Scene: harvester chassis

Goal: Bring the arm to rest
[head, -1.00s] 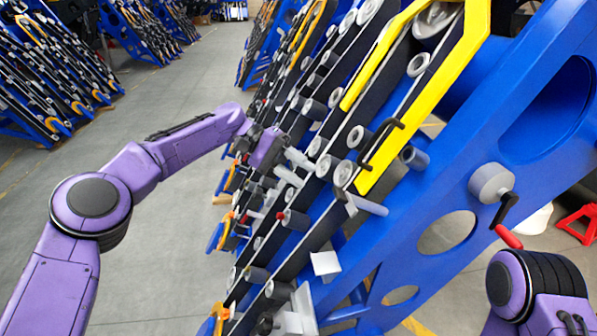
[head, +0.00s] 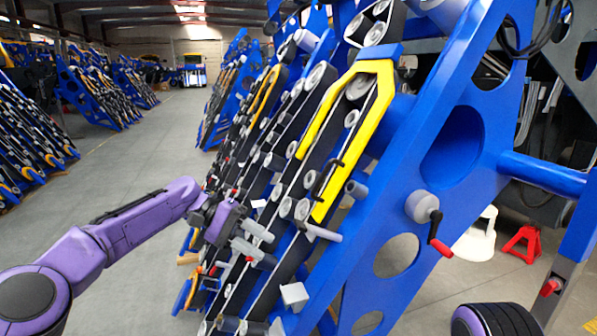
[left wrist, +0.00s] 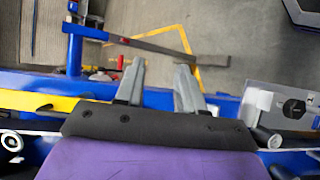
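My left arm reaches in from the left in the head view, and my left gripper (head: 264,243) is beside the rollers on the near side of the blue harvester chassis (head: 375,205). Its two grey fingers are apart with nothing visible between them. The left wrist view also shows the left gripper (left wrist: 160,78) open and empty, with a blue beam and the floor beyond the fingers. Whether the fingers touch the chassis cannot be told. Of my right arm only a dark rounded part shows at the bottom right; its gripper is out of view.
A yellow guard (head: 378,115) and a crank with a red handle (head: 440,248) are on the chassis. A red stand (head: 522,244) and a white stool-like object (head: 477,240) stand on the floor behind. More chassis line the left. The grey floor (head: 130,165) between is clear.

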